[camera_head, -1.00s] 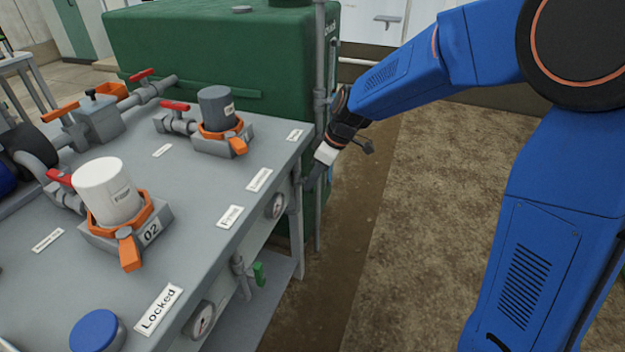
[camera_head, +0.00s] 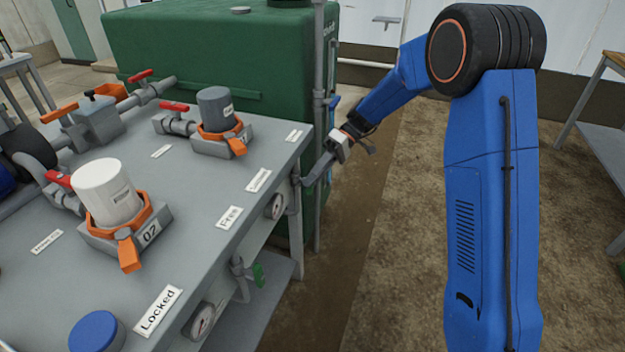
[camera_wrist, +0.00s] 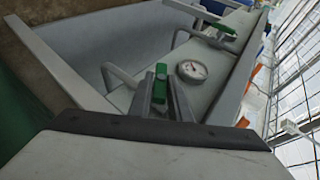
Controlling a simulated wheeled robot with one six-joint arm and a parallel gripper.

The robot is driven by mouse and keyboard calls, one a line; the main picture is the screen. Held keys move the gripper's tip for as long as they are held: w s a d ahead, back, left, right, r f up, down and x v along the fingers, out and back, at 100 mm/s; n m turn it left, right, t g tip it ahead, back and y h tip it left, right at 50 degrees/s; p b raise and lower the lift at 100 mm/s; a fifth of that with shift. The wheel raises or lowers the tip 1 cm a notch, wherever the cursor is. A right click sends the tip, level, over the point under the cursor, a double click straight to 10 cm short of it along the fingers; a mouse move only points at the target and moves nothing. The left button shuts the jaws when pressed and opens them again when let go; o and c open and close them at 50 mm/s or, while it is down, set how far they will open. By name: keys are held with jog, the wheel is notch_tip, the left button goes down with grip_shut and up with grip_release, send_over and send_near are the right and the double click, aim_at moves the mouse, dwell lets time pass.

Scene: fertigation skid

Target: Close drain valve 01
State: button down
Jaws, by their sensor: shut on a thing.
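In the wrist view my gripper (camera_wrist: 166,100) is shut on a green valve handle (camera_wrist: 160,73), which shows between its grey fingers. No tag on this valve can be read. In the head view my gripper (camera_head: 314,174) reaches down beside the far right corner of the grey skid, and the handle it holds is hidden there. A second green handle (camera_head: 258,275) hangs on a pipe below the skid's near side, apart from my gripper. A green handle also shows farther off in the wrist view (camera_wrist: 222,28).
A round gauge (camera_wrist: 192,70) sits close beside my fingers. Two gauges (camera_head: 275,206) (camera_head: 202,320) line the skid's side. A green tank (camera_head: 220,60) and upright pipe (camera_head: 319,100) stand close behind my gripper. Bare floor (camera_head: 400,250) lies right of the skid.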

jog(key=g+y, duration=0.1)
jog(key=m+g, duration=0.1)
jog(key=g, duration=0.1)
jog(key=shift+w+f+y, duration=0.1)
jog(key=shift+f+y, duration=0.15)
jog(key=shift+y, duration=0.15)
jog(key=shift+f+m+g+y, duration=0.1)
jog(key=shift+m+g+y, duration=0.5)
jog(key=shift+g+y, duration=0.55)
jog(key=c, duration=1.7)
grip_release()
jog(key=shift+d, duration=0.1)
